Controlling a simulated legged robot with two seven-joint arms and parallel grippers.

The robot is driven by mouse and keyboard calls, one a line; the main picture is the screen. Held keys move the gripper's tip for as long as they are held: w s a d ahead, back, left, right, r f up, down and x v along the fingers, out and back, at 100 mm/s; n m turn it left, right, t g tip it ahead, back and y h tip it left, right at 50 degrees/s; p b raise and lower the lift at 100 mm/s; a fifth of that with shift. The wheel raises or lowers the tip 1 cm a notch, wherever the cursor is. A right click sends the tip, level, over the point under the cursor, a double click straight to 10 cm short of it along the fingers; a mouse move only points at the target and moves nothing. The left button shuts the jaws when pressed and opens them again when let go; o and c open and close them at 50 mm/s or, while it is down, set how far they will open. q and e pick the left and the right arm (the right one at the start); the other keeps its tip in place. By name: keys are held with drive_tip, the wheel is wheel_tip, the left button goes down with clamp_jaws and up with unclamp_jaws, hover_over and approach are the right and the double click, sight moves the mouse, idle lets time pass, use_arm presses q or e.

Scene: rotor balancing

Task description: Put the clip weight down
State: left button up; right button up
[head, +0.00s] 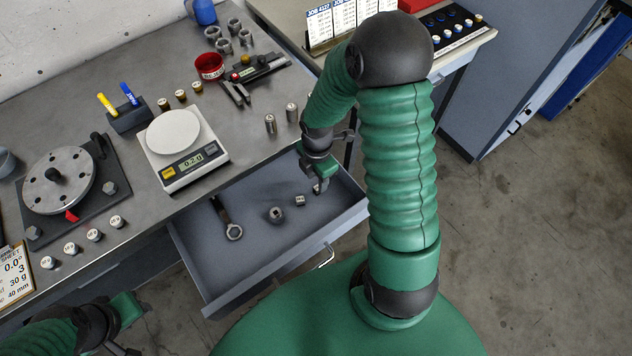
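My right gripper (319,187) points down over the right part of the open drawer (205,263). Its fingertips are small and dark here, so I cannot tell whether they are apart or hold something. A small metal piece (300,200) lies in the drawer just left of the fingertips, and a larger round metal piece (276,214) lies further left. I cannot tell which piece, if any, is the clip weight. My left gripper (140,326) is low at the bottom left, in front of the bench, partly cut off by the frame edge.
A wrench (229,219) lies in the drawer. On the bench (128,178) stand a scale (184,160), a rotor disc (60,182), several small capped weights (94,235), two steel cylinders (270,124) and a red bowl (210,68). The drawer's front middle is clear.

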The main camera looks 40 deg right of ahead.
wheel_tip(320, 180, up, 8)
drive_tip(key=p, duration=0.2)
drive_tip(key=s+a+r+m+t, duration=0.1)
drive_tip(key=a+r+m, duration=0.1)
drive_tip(key=a+m, duration=0.4)
drive_tip(key=s+a+r+m+t, duration=0.1)
drive_tip(key=s+a+r+m, duration=0.1)
drive_tip(key=a+m, duration=0.4)
drive_tip(key=m, duration=0.4)
drive_tip(key=shift+s+a+r+m+t, duration=0.15)
drive_tip(key=shift+a+r+m+t, duration=0.15)
drive_tip(key=shift+r+m, duration=0.1)
drive_tip(key=shift+d+f, duration=0.1)
